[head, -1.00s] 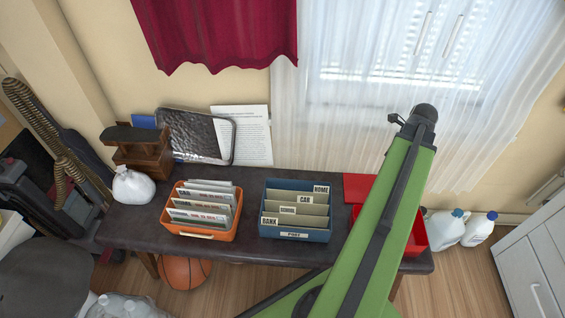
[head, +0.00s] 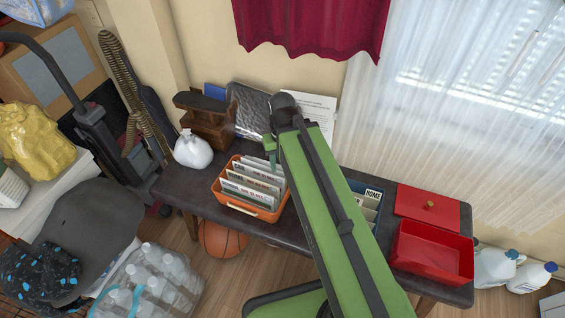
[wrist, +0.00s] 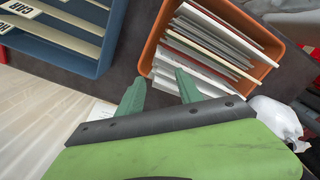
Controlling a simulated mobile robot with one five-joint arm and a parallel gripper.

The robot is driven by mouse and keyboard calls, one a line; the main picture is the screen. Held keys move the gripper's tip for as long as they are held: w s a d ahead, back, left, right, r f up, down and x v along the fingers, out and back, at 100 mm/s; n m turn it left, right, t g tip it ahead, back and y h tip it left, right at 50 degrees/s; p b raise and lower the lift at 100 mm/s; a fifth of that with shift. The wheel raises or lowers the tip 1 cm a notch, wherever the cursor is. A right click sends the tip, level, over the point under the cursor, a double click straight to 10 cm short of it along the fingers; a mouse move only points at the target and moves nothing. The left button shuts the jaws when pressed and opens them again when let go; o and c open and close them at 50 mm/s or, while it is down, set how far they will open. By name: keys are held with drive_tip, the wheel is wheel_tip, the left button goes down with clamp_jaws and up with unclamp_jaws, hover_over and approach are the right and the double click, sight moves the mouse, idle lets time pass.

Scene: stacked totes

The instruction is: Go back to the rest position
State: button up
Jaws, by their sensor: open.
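My green arm reaches up across the head view, and its gripper (wrist: 160,90) shows in the wrist view with two green fingers apart and nothing between them. In the head view only a bit of a green finger shows near the orange tote, so most of the gripper is hidden. The orange tote (head: 250,209) holds several upright papers and stands on the dark table (head: 185,192). In the wrist view the orange tote (wrist: 150,42) is just beyond the fingertips. The blue tote (wrist: 112,40) with labelled dividers is at upper left there, and my arm partly covers it in the head view.
A red box (head: 430,262) and a red lid (head: 428,206) lie at the table's right. A white bag (head: 193,150), wooden organizer (head: 205,120) and metallic tray (head: 247,108) stand at the left and back. Bottles (head: 150,280) and a basketball (head: 222,238) are on the floor.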

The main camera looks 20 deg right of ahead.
wheel_tip(320, 180, up, 24)
drive_tip(key=p, duration=2.3)
drive_tip(key=shift+f, duration=0.25)
